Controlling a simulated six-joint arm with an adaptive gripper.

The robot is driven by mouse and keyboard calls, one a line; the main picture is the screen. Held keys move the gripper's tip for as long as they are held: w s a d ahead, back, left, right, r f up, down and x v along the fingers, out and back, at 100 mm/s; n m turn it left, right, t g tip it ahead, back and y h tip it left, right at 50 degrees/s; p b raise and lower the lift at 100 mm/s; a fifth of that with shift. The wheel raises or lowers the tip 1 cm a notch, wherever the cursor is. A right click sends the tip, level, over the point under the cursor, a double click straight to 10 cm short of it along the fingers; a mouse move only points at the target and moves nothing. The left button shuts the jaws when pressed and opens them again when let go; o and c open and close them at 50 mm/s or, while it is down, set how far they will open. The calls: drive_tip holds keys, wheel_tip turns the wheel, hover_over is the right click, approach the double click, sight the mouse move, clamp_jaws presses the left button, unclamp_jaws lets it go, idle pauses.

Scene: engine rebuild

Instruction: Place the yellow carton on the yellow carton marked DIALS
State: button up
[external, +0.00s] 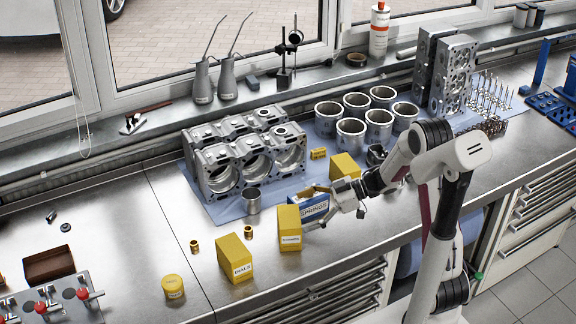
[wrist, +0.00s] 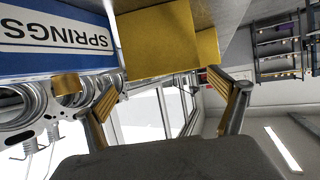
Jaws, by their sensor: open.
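The yellow carton marked DIALS (external: 235,258) stands upright near the bench's front edge. A second yellow carton (external: 289,228) with a white label too small to read stands to its right. My gripper (external: 312,208) is just right of this second carton, beside the blue SPRINGS box (external: 318,210). In the wrist view, my gripper (wrist: 170,98) is open, and a yellow carton (wrist: 155,42), seemingly the second one, shows ahead between and above its fingertips in the picture. I cannot tell whether the fingers touch it.
The SPRINGS box also fills the upper left of the wrist view (wrist: 55,40). Another yellow carton (external: 345,168) stands on the blue mat behind. A round yellow tin (external: 173,287) and brass bushings (external: 248,232) stand around the DIALS carton. An engine block (external: 245,160) stands behind.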

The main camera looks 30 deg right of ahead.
sight(296, 216)
idle(0.3)
drive_tip(key=shift+w+a+f, duration=0.1)
drive_tip(key=shift+a+f, duration=0.4)
drive_tip(key=shift+a, duration=0.3)
drive_tip(key=shift+w+a+f, duration=0.1)
drive_tip(key=shift+a+f, duration=0.4)
drive_tip(key=shift+a, duration=0.3)
drive_tip(key=shift+x, duration=0.8)
drive_tip(key=shift+w, duration=0.1)
drive_tip(key=c, duration=1.5)
drive_tip(key=shift+r, duration=0.15)
drive_tip(key=shift+r, duration=4.9)
